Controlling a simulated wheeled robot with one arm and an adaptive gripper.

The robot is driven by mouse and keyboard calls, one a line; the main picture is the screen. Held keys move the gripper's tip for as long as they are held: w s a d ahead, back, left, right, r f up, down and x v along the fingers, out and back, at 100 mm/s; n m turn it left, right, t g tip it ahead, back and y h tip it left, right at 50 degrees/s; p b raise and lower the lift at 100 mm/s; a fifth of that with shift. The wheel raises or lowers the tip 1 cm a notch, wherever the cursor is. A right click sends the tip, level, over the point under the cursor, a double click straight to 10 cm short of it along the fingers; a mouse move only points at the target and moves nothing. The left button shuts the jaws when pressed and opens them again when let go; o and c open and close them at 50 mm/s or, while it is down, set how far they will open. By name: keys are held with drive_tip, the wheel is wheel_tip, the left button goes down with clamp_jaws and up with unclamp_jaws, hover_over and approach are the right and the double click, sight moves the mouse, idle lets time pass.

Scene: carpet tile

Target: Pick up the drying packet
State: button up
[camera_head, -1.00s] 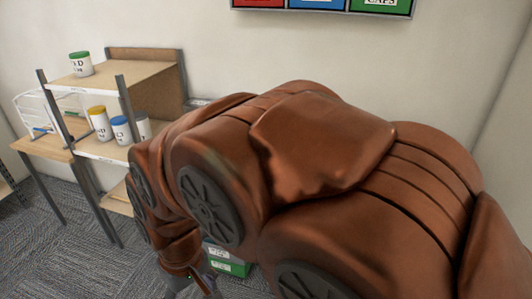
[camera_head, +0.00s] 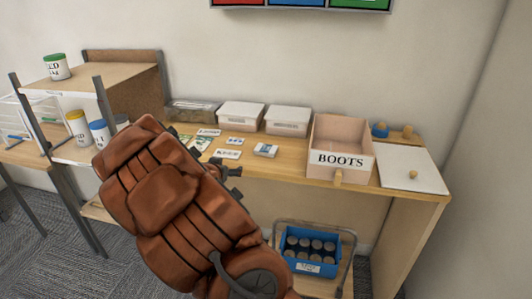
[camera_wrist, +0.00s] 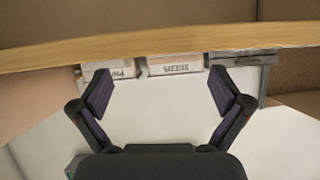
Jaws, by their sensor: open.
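Several small flat items lie on the wooden table (camera_head: 300,178). One is a small pale packet (camera_head: 266,150) with dark print. To its left are a green-and-white packet (camera_head: 203,143) and small white cards (camera_head: 227,154). I cannot read which is the drying packet. My gripper (camera_head: 232,172) is at the table's front edge, below and left of the pale packet, partly hidden by my arm. In the wrist view my gripper (camera_wrist: 162,92) is open with nothing between its fingers. No packet shows there.
White boxes (camera_head: 241,115) line the back. A blue crate (camera_head: 309,253) of dark cylinders is below. Shelves with jars (camera_head: 57,66) stand left.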

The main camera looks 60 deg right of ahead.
sight(265, 150)
drive_tip(key=s+d+h, duration=0.1)
drive_tip(key=d, duration=0.1)
drive_tip(key=s+d+m+g+h, duration=0.1)
drive_tip(key=s+d, duration=0.1)
drive_tip(key=d, duration=0.1)
drive_tip(key=s+d+m+g+h, duration=0.1)
drive_tip(key=s+d+h, duration=0.1)
drive_tip(key=d, duration=0.1)
drive_tip(key=shift+d+r, duration=0.1)
drive_tip(key=shift+s+d+r+g, duration=0.2)
drive_tip(key=shift+s+d+g, duration=0.1)
drive_tip(key=shift+s+d, duration=0.15)
drive_tip(key=shift+w+d+h, duration=0.2)
drive_tip(key=shift+d+h, duration=0.1)
drive_tip(key=shift+d, duration=0.6)
drive_tip(key=shift+p+x, duration=0.75)
drive_tip(key=shift+x, duration=2.15)
drive_tip(key=shift+s+f, duration=0.15)
drive_tip(key=shift+f, duration=0.05)
drive_tip(key=shift+c, duration=0.4)
drive_tip(key=c, duration=0.9)
